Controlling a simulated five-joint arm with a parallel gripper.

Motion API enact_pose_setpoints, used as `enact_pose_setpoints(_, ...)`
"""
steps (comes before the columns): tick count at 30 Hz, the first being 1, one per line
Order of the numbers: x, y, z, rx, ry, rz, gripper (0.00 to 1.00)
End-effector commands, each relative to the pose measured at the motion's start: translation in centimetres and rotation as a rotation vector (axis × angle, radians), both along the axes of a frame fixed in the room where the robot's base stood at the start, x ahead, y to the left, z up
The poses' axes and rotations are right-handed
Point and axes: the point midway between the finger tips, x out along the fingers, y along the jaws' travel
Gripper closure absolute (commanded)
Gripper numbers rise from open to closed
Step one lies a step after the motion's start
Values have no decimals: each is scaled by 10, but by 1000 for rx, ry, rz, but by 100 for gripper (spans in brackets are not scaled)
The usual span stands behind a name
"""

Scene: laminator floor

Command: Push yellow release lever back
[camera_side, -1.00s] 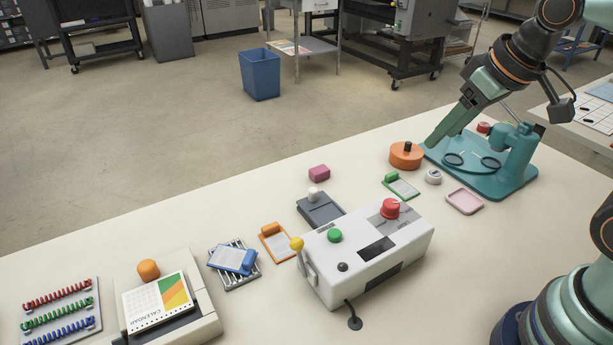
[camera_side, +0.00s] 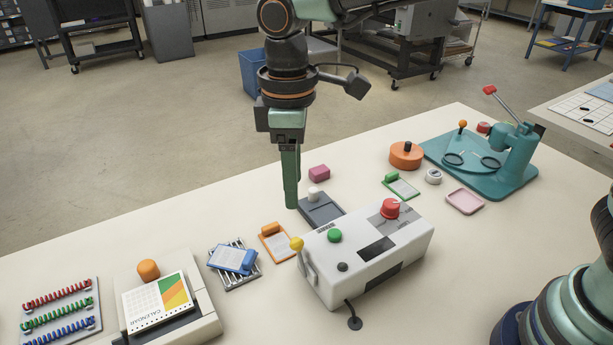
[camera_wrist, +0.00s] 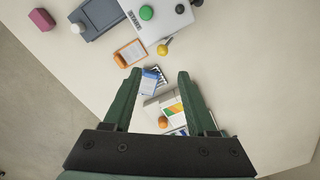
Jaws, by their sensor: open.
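The yellow release lever (camera_side: 297,244) has a round yellow knob on a pale arm at the left end of the white machine (camera_side: 400,244). In the wrist view the yellow knob (camera_wrist: 163,49) sticks out from the machine's edge, ahead of the fingers. My gripper (camera_side: 291,206) points down over the table, behind the machine and up-left of the lever in the side view, beside the grey device. In the wrist view my gripper (camera_wrist: 160,74) is open with nothing between its fingertips. It is apart from the lever.
The grey device (camera_side: 321,210) with a white knob and the orange clipboard (camera_side: 276,243) lie close to the gripper and lever. A green button (camera_side: 335,236) and red knob (camera_side: 390,208) top the machine. A blue clipboard (camera_side: 232,259) lies on a rack. A magenta block (camera_side: 319,173) stands behind.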

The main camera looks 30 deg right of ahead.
Motion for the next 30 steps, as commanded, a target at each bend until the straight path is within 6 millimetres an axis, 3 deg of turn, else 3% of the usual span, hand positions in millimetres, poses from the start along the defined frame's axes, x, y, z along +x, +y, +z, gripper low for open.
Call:
enact_pose_setpoints(5, -1, 0, -20, -3, 3, 0, 42)
enact_pose_setpoints(18, -4, 1, -99, -2, 2, -2, 42)
enact_pose_setpoints(24, -4, 2, -116, -1, 1, -2, 42)
enact_pose_setpoints(30, -4, 2, -119, 1, -1, -2, 42)
